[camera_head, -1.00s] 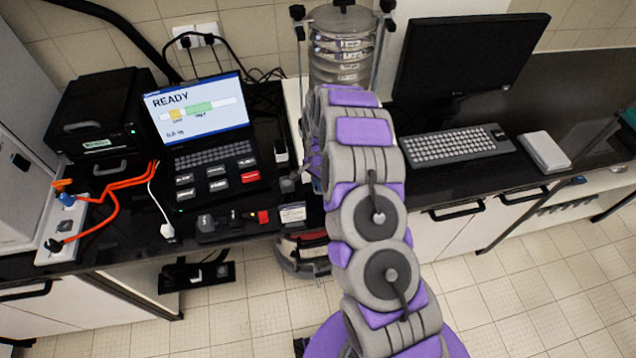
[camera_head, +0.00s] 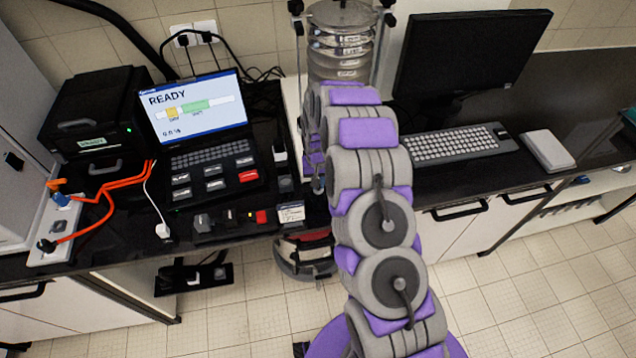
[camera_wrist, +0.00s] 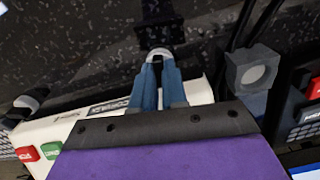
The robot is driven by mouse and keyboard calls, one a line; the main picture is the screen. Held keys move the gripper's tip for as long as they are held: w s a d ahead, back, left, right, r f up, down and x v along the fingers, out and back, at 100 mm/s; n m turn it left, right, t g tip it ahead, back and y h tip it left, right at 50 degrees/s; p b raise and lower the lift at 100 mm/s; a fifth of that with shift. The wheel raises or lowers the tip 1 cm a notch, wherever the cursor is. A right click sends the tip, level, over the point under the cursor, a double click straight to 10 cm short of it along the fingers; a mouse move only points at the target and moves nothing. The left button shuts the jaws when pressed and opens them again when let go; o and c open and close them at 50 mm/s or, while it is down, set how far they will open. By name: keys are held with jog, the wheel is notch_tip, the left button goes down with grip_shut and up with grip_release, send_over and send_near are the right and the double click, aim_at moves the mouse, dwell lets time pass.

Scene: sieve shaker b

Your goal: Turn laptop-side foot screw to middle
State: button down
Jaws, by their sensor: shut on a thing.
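In the wrist view, my gripper (camera_wrist: 160,72) has its blue fingers closed on a small pale, rounded piece, the foot screw (camera_wrist: 159,53). Most of the screw is hidden between the fingertips. A dark block (camera_wrist: 158,18) stands just beyond it. In the head view the arm hides the gripper and the screw. The laptop (camera_head: 200,111) stands open left of the arm. Its screen reads READY above a bar with a yellow and a green mark. The sieve shaker (camera_head: 341,42) stands behind the arm, its stack of round sieves partly covered.
A pale panel (camera_wrist: 62,135) with red and green buttons lies close to my gripper. A grey block with a round face (camera_wrist: 252,75) stands to its right. A keyboard (camera_head: 458,144) and monitor (camera_head: 470,60) are right of the arm. Orange cables (camera_head: 112,190) lie at the left.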

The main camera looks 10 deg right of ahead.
jog(key=shift+w+r+n, duration=0.15)
jog(key=shift+w+n, duration=0.1)
jog(key=shift+n, duration=0.35)
jog(key=c, duration=1.4)
grip_release()
jog(key=shift+c, duration=0.2)
notch_tip(320, 180, up, 17)
